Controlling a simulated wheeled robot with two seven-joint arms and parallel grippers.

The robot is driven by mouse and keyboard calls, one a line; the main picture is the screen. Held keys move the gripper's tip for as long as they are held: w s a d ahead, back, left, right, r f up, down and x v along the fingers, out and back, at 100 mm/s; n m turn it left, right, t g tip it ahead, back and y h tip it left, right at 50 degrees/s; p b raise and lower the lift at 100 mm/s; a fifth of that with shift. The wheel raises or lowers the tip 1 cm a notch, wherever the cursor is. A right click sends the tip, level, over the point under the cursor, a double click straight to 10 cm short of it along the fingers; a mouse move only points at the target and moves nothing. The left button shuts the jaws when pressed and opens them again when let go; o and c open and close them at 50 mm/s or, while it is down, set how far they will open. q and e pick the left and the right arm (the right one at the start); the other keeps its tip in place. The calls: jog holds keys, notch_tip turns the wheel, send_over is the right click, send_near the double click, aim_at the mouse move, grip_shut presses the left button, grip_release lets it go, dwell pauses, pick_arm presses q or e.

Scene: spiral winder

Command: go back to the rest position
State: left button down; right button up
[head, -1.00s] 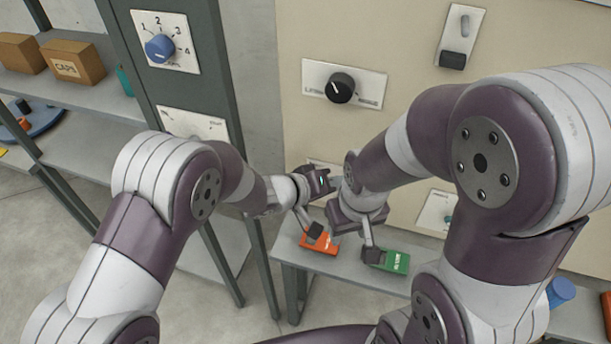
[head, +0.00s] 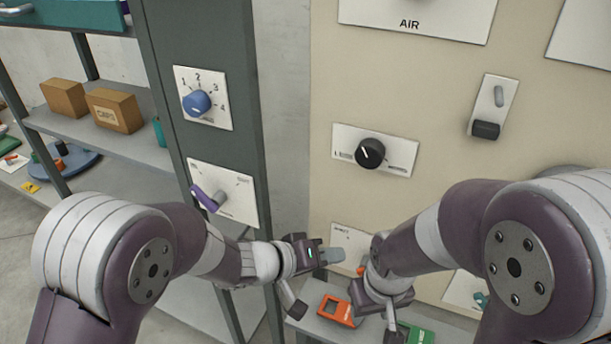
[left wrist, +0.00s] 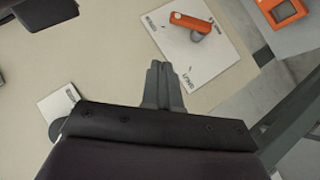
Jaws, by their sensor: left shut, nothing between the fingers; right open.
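My left gripper (head: 331,256) is shut and empty in the middle of the head view, in front of the lower panel. In the left wrist view, its grey fingers (left wrist: 163,84) are together with nothing between them. My right gripper (head: 377,258) is open, just right of the left one and close to it; its fingers are mostly hidden by its own wrist. A plate with an orange lever (left wrist: 188,20) lies ahead of the left fingers in the left wrist view, apart from them.
An orange device (head: 338,311) and a green device (head: 415,335) lie on a grey shelf below the grippers. The beige panel carries a black knob (head: 370,153) and a black switch (head: 486,129). A grey post holds a blue knob (head: 197,103) and a purple lever (head: 205,199).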

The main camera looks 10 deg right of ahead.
pick_arm(q)
jog(key=w+a+f+m+t+y+b, duration=0.25)
jog(key=a+f+y, duration=0.5)
jog(key=a, duration=0.45)
jog(key=s+a+f+n+g+y+b, duration=0.2)
jog(key=s+a, duration=0.4)
jog(key=a, duration=0.3)
jog(key=s+a+f+n+g+y+b, duration=0.2)
jog(key=s+a+f+g+b, duration=0.1)
jog(key=s+a, duration=0.4)
jog(key=a+f+b, duration=0.1)
jog(key=a+b, duration=0.1)
jog(key=a, duration=0.1)
jog(key=shift+a+f+n+b, duration=0.2)
jog(key=shift+a+n+b, duration=0.05)
jog(key=shift+n+b, duration=0.1)
jog(key=shift+y, duration=0.25)
